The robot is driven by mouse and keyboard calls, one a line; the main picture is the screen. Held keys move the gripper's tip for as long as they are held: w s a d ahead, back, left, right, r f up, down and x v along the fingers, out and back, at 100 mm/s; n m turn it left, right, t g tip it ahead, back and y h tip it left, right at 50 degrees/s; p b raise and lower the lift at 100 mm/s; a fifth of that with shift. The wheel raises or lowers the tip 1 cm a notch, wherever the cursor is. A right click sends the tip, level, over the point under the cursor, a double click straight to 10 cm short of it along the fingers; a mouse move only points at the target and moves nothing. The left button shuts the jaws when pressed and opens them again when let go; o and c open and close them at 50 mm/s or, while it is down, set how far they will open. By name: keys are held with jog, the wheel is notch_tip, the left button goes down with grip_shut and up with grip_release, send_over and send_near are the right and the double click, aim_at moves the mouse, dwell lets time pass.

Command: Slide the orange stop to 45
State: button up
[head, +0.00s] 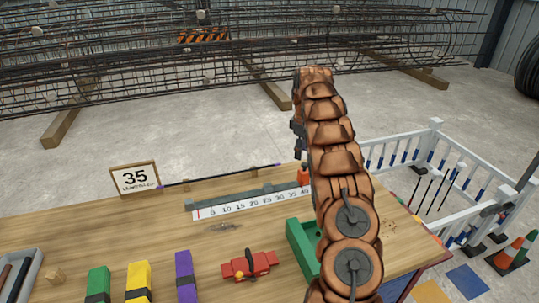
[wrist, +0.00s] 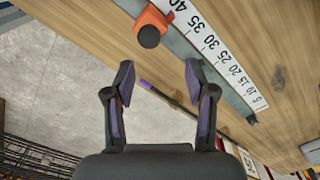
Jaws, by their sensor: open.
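The orange stop (head: 304,175) sits on the grey rail (head: 240,195) behind the white number scale (head: 250,205), near its right end. In the wrist view the stop (wrist: 153,20), with a dark round knob, is at the top, roughly beside the 40 mark; its exact reading is unclear. No 45 is visible; my arm covers the scale's right end in the head view. My gripper (wrist: 158,76) is open and empty, its two fingers apart, with the stop beyond the fingertips. In the head view only a dark part of the gripper shows beside my arm.
A thin dark rod (head: 220,176) with purple ends lies behind the rail. A white fence (head: 435,150) stands right.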

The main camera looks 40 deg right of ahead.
jog(key=s+a+r+m, duration=0.1)
jog(key=s+a+r, duration=0.1)
jog(key=a, duration=0.4)
jog(key=s+a+r+m+b, duration=0.1)
jog(key=s+a+r, duration=0.1)
jog(key=a+r, duration=0.2)
jog(key=s+a+r+m+g, duration=0.1)
jog(key=a+r, duration=0.3)
jog(key=a, duration=0.4)
jog(key=shift+s+a+h+b, duration=0.3)
jog(key=shift+s+a+b, duration=0.05)
jog(key=shift+s+a, duration=0.05)
dwell(0.6)
jog(key=shift+a, duration=0.1)
